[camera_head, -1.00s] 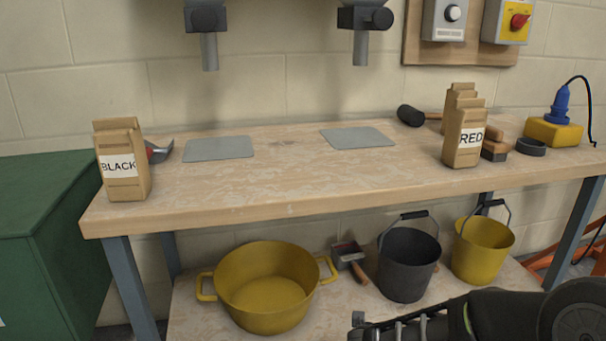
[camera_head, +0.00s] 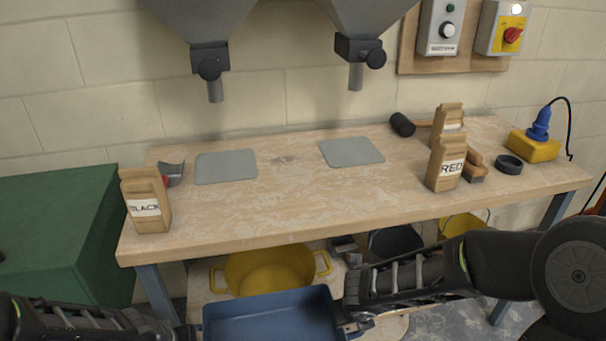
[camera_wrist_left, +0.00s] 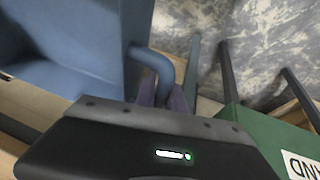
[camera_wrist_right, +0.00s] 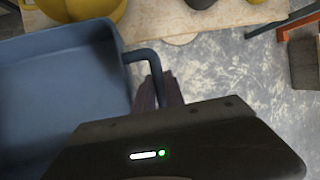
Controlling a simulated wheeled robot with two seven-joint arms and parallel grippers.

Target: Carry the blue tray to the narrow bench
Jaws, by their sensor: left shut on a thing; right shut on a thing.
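The blue tray (camera_head: 272,316) is at the bottom of the head view, held between my two arms in front of the bench; its inside looks empty. My left gripper (camera_head: 190,332) is at its left end, and in the left wrist view it is shut on the tray's handle (camera_wrist_left: 165,70). My right gripper (camera_head: 352,328) is at its right end, and in the right wrist view it is shut on the other handle (camera_wrist_right: 150,60). The wooden bench (camera_head: 290,205) stands beyond the tray. I cannot tell whether it is the narrow bench.
Two hoppers (camera_head: 209,60) hang above. A yellow tub (camera_head: 270,270) is below. A green cabinet (camera_head: 60,220) stands left.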

